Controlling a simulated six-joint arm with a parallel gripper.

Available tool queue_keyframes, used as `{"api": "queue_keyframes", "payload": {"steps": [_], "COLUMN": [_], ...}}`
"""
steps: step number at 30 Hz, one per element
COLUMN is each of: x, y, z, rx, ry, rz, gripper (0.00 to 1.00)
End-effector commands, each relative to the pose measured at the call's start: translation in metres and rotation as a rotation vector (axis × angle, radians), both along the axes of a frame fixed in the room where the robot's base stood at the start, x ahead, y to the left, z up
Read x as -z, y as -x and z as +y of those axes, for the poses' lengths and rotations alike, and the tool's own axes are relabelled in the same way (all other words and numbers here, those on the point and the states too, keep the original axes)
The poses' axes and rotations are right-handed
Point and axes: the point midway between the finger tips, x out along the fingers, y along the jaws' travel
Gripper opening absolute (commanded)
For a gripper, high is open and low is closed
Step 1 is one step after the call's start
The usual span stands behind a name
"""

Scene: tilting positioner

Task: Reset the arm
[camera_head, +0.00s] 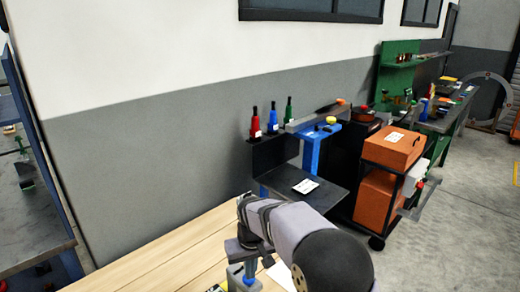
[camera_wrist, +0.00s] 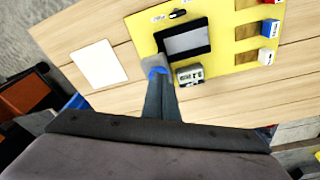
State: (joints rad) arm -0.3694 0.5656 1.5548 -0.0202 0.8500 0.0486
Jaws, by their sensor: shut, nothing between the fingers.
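My gripper (camera_wrist: 160,80) is shut and empty in the wrist view. It points down over the wooden table (camera_wrist: 90,30), beside the left edge of a yellow board (camera_wrist: 222,48). A small blue and grey piece (camera_wrist: 156,70) shows at the fingertips; I cannot tell whether they touch it. In the head view my arm reaches over the table (camera_head: 150,262), and the wrist hides most of the gripper.
A white card (camera_wrist: 98,64) lies left. An orange-boxed cart (camera_head: 390,150) stands beyond the table.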

Motion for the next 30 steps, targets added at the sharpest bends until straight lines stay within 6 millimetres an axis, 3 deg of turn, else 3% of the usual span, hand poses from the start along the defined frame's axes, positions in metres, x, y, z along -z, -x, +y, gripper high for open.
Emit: {"api": "queue_keyframes", "payload": {"steps": [3, 7, 12, 18, 22, 30], "x": [0.038, 0.058, 0.063, 0.052, 0.039, 0.013], "y": [0.047, 0.105, 0.179, 0.261, 0.277, 0.255], "z": [-0.017, -0.043, -0.087, -0.137, -0.156, -0.178], "rx": [-0.018, -0.025, 0.017, 0.130, 0.204, 0.315], "ry": [0.036, 0.065, 0.084, 0.079, 0.059, 0.021], "rz": [0.099, 0.184, 0.268, 0.322, 0.288, 0.166], "gripper": [0.00, 0.00, 0.00, 0.00, 0.00, 0.00]}}
